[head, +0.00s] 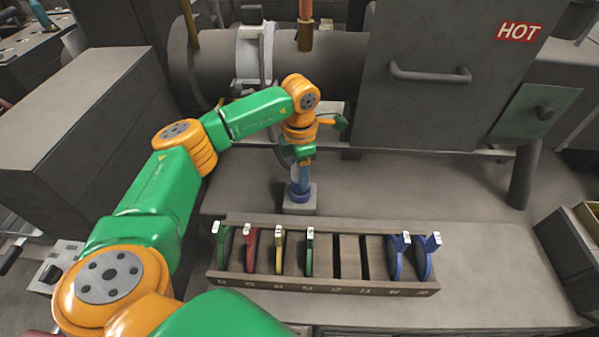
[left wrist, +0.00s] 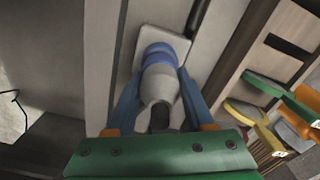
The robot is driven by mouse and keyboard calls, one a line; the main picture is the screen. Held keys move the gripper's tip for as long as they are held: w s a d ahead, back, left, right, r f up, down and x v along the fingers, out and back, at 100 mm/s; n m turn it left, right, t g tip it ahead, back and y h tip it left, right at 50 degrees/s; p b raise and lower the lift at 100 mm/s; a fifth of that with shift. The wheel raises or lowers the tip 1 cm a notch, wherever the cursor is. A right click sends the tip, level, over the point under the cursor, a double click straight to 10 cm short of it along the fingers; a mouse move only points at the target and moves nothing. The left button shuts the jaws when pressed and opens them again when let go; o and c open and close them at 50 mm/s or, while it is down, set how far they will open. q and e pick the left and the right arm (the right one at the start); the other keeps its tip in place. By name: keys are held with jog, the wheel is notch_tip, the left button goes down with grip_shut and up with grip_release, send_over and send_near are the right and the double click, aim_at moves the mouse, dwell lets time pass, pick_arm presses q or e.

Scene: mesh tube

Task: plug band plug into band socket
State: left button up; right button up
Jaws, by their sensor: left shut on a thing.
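My left gripper (head: 301,176) points down over a grey block-shaped socket (head: 299,206) on the bench. In the left wrist view its two blue fingers (left wrist: 158,100) are shut on the plug (left wrist: 160,84), a pale grey body with a dark cable end toward me. Blue bands (left wrist: 161,52) show at its far end, against the socket's pale square plate (left wrist: 149,36). The plug is lined up with the socket and meets it or nearly so. How deep it sits, and which blue band belongs to the socket, I cannot tell. My right gripper is not in view.
A slotted rack (head: 322,284) stands in front of the socket, holding several coloured discs, with empty slots right of centre. A large grey pipe (head: 335,68) and a cabinet marked HOT (head: 445,105) stand behind. The bench to the right is clear.

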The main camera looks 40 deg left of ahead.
pick_arm(q)
jog(key=shift+f+b, duration=0.3)
jog(key=shift+f, duration=0.2)
jog(key=o, duration=1.3)
jog(key=shift+o, duration=0.2)
notch_tip(320, 180, up, 6)
jog(key=shift+r+b, duration=0.2)
jog(key=shift+b, duration=0.55)
jog(key=shift+r, duration=0.4)
